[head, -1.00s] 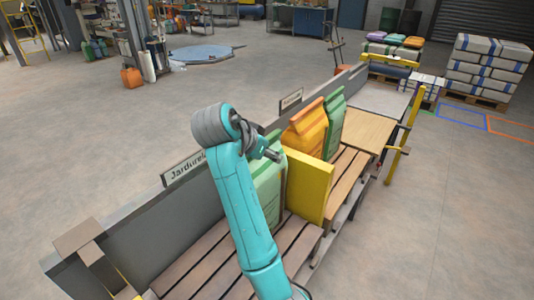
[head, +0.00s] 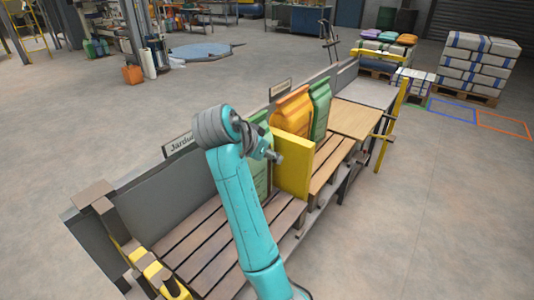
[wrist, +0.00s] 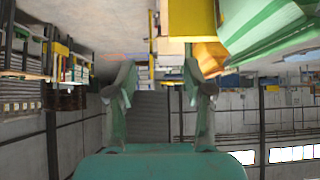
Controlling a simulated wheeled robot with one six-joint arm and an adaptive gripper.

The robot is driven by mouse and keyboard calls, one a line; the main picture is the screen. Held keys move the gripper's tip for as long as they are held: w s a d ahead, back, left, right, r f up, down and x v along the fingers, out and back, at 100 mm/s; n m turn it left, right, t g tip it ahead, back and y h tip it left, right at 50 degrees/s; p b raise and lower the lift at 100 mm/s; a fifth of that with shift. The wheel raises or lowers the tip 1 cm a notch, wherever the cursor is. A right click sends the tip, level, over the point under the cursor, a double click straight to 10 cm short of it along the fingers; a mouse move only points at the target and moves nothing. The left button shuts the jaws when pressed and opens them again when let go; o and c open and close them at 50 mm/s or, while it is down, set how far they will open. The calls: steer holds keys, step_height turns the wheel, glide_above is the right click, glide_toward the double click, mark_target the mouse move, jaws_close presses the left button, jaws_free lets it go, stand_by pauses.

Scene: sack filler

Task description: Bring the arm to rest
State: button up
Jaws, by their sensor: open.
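My teal arm (head: 240,200) rises from the bottom of the head view and bends at a grey joint near the slatted bench.
The slatted bench (head: 205,245) holds a yellow divider (head: 296,165), an orange sack (head: 291,113) and green sacks (head: 320,105). A grey back wall (head: 165,198) runs along it. Stacked sacks (head: 480,65) stand on a pallet at the far right. The floor at right is open.

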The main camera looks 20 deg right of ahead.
steer(key=shift+s, duration=0.5)
steer(key=s+d+f+n+t+y, duration=0.15)
steer(key=s+f+n, duration=0.35)
steer(key=f, duration=0.9)
steer(key=s+d+f+n+t+y, duration=0.1)
steer(key=s+f+n+t, duration=0.15)
steer(key=s+f, duration=0.75)
steer(key=s+a+f+n+t+y, duration=0.1)
steer(key=s+f+n+t+y, duration=0.15)
steer(key=s+f, duration=0.85)
steer(key=s+r+t, duration=0.1)
steer(key=s+r, duration=0.3)
steer(key=s, duration=0.5)
steer(key=s+a+r+t+y, duration=0.1)
steer(key=s+r, duration=0.4)
steer(key=s, duration=0.4)
steer(key=s+r+t+y, duration=0.1)
steer(key=s+r, duration=0.4)
steer(key=s, duration=0.4)
steer(key=shift+s+a+r+n, duration=0.2)
steer(key=shift+s+a+n, duration=0.05)
steer(key=shift+s+n, duration=0.05)
